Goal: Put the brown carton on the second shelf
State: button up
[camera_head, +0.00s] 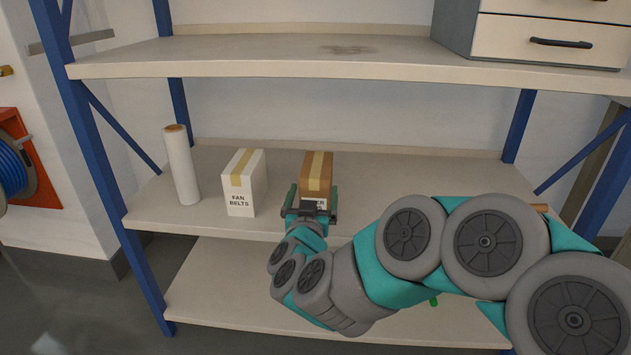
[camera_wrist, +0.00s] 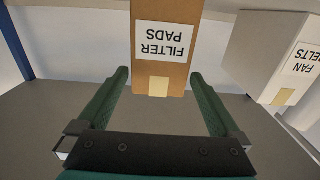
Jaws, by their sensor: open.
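The brown carton (camera_head: 317,172) stands upright on the middle shelf board, with a tan tape strip down it. In the wrist view the brown carton (camera_wrist: 166,64) carries a white label reading "FILTER PADS", seen upside down. My gripper (camera_head: 309,192) is at the carton's front. Its two green fingers (camera_wrist: 160,88) are open, one to each side of the carton's near end, with a gap visible on both sides. The middle shelf (camera_head: 275,226) bears the carton; my gripper hides part of the carton's lower front.
A white "FAN BELTS" carton (camera_head: 244,186) stands left of the brown one, and also shows in the wrist view (camera_wrist: 272,52). A pale roll (camera_head: 181,165) stands farther left. The upper shelf (camera_head: 250,57) holds a drawer unit (camera_head: 545,35) at right; its left part is clear.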

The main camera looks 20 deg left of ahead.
jog(key=shift+v, duration=1.9)
jog(key=shift+w+r+g+y, duration=0.15)
jog(key=shift+r+g+y, duration=0.2)
jog(key=shift+g+y, duration=0.2)
jog(key=shift+n+g+y, duration=0.4)
jog(key=shift+g+y, duration=0.05)
jog(key=shift+y, duration=0.1)
jog(key=s+d+f+g+h, duration=0.1)
jog(key=s+d+f+g, duration=0.25)
jog(key=s+d, duration=0.2)
jog(key=s+d+f+n+g, duration=0.1)
jog(key=s+d+f+g, duration=0.1)
jog(key=s+d+g, duration=0.4)
jog(key=s+d+f+g+h, duration=0.1)
jog(key=s+d+f+g, duration=0.2)
jog(key=d, duration=0.5)
jog(key=s+d+f+m+g+h, duration=0.1)
jog(key=s+d+m+g+h, duration=0.3)
jog(key=s+d, duration=1.3)
jog(key=s, duration=0.2)
jog(key=shift+s+f+m+g+h, duration=0.25)
jog(key=shift+s+m+g+h, duration=0.05)
jog(key=shift+s+g, duration=0.05)
